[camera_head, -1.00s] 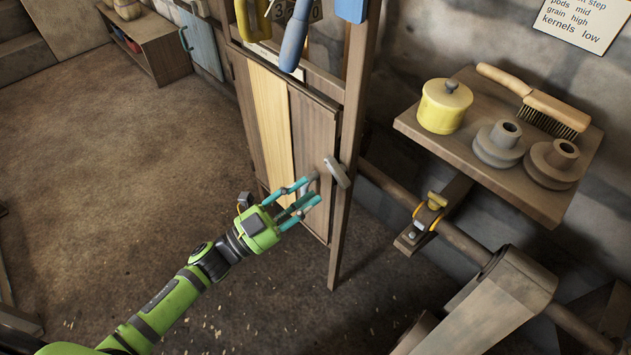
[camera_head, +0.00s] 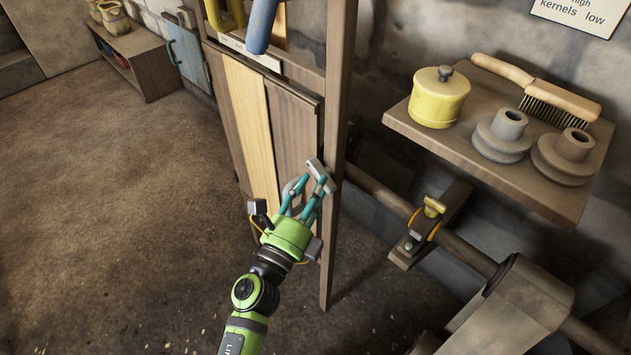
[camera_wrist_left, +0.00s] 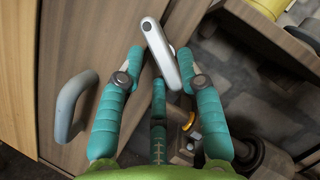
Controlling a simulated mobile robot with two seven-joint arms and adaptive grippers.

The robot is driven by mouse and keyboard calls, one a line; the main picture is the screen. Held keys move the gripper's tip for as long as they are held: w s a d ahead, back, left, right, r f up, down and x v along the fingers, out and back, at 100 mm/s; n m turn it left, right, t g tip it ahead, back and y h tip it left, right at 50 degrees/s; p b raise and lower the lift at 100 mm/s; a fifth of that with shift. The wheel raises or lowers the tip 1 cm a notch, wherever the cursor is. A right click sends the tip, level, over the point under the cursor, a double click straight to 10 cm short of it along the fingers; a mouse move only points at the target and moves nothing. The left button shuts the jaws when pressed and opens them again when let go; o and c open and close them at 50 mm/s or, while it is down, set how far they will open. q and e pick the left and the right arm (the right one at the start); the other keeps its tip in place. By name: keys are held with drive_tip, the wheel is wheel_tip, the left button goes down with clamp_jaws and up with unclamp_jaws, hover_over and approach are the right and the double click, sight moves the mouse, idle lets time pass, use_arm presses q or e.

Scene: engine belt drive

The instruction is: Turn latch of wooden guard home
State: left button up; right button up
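The wooden guard (camera_head: 290,130) is a plank panel with one pale plank, standing against a wooden post (camera_head: 338,110). Its latch is a short grey bar (camera_head: 315,166) at the post, tilted from upper left to lower right. The latch (camera_wrist_left: 157,45) also shows tilted in the left wrist view. My left gripper (camera_head: 313,183) is at the latch, its teal fingers apart. In the wrist view the latch lies between the fingertips, nearer the right finger; I cannot tell whether they touch. A grey handle (camera_wrist_left: 68,105) on the guard is left of the fingers. My right gripper is out of view.
A wooden shelf (camera_head: 428,130) at the right holds a yellow pot (camera_head: 438,100), a brush (camera_head: 548,98) and two grey pulleys (camera_head: 503,138). Below it runs a shaft (camera_head: 467,255) with a bracket. Open floor lies at the left.

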use_arm(q)
drive_tip(key=shift+w+d+r, duration=0.15)
drive_tip(key=shift+w+d, duration=0.15)
drive_tip(key=shift+w, duration=0.3)
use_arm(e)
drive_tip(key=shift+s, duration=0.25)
use_arm(q)
clamp_jaws()
